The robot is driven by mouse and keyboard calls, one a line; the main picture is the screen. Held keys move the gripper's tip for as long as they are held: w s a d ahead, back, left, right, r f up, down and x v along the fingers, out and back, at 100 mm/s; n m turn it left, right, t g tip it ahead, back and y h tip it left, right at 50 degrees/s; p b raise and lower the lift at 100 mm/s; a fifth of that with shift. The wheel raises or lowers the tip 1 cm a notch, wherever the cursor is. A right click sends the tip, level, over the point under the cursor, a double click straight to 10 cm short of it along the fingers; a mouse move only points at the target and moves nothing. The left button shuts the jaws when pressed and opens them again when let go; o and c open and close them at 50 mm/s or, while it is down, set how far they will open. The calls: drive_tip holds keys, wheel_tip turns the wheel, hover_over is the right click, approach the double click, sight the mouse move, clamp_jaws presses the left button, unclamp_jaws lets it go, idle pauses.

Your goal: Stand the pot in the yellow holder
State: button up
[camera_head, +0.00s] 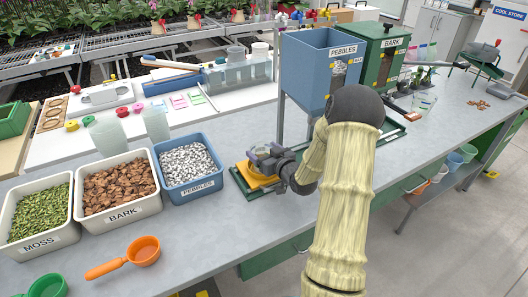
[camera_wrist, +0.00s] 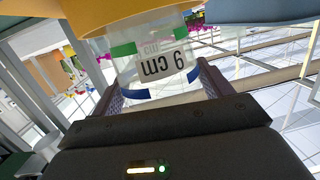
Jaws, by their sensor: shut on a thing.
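The pot is clear, with a "9 cm" label and green and blue bands. It shows in the wrist view (camera_wrist: 150,68) between my fingers, its label upside down there. My gripper (camera_head: 268,158) is shut on the pot, over the yellow holder (camera_head: 253,179) in the head view. The yellow holder also fills the top of the wrist view (camera_wrist: 115,14), where its edge meets the pot's far end. I cannot tell whether the pot is seated in it or just above. My gripper hides much of the pot in the head view.
The holder is on a green tray (camera_head: 240,184) below the blue pebbles hopper (camera_head: 304,75). A blue bin of pebbles (camera_head: 198,192), then bark (camera_head: 118,223) and moss (camera_head: 40,250) bins, stand to the left. An orange scoop (camera_head: 126,259) lies in front.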

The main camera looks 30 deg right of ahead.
drive_tip(key=shift+f+b, duration=0.45)
drive_tip(key=shift+f, duration=0.1)
idle(0.4)
drive_tip(key=o, duration=1)
drive_tip(key=shift+s, duration=0.1)
drive_tip(key=b+v, duration=0.2)
drive_tip(key=v, duration=1.5)
drive_tip(key=shift+s+a, duration=0.1)
drive_tip(key=shift+s, duration=0.1)
